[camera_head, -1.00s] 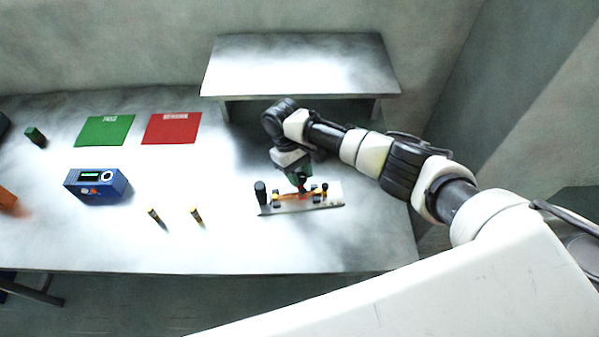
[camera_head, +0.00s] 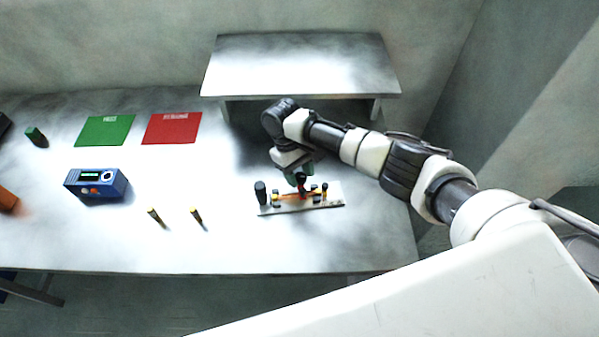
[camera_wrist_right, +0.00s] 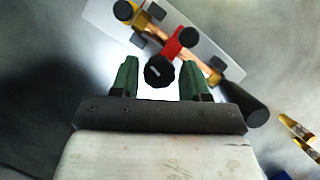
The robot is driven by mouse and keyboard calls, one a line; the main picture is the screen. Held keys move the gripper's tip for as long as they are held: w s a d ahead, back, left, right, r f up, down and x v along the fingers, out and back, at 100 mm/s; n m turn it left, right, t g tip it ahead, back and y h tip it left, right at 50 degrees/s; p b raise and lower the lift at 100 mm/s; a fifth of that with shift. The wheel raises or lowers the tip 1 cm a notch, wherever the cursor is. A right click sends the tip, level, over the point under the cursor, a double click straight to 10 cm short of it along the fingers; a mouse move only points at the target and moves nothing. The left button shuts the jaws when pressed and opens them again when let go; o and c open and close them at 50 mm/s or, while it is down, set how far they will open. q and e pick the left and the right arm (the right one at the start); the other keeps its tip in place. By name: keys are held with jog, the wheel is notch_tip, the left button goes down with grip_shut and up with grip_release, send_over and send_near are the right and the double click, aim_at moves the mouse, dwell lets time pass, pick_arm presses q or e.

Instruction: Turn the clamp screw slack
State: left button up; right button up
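The clamp screw has a round black knob (camera_wrist_right: 159,71) with a light mark, beside a red clamp block (camera_wrist_right: 181,41) on an orange-copper bar (camera_wrist_right: 200,57). These sit on a pale fixture plate (camera_head: 333,198) on the table, which also shows in the right wrist view (camera_wrist_right: 101,13). My right gripper (camera_wrist_right: 159,68) points down over the fixture, its green fingers apart on either side of the knob. A gap shows between each finger and the knob. In the head view the right gripper (camera_head: 299,178) partly hides the clamp. My left gripper is not in view.
A black cylinder (camera_head: 260,192) stands at the plate's left end. Two small yellow-black pieces (camera_head: 156,217) lie left of the fixture. A blue device (camera_head: 96,185), green mat (camera_head: 104,130) and red mat (camera_head: 171,128) are further left. A raised shelf (camera_head: 300,65) stands behind.

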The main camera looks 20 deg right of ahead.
jog(key=b+v, duration=0.2)
jog(key=v, duration=0.8)
jog(key=shift+r, duration=0.4)
jog(key=shift+w+a, duration=0.1)
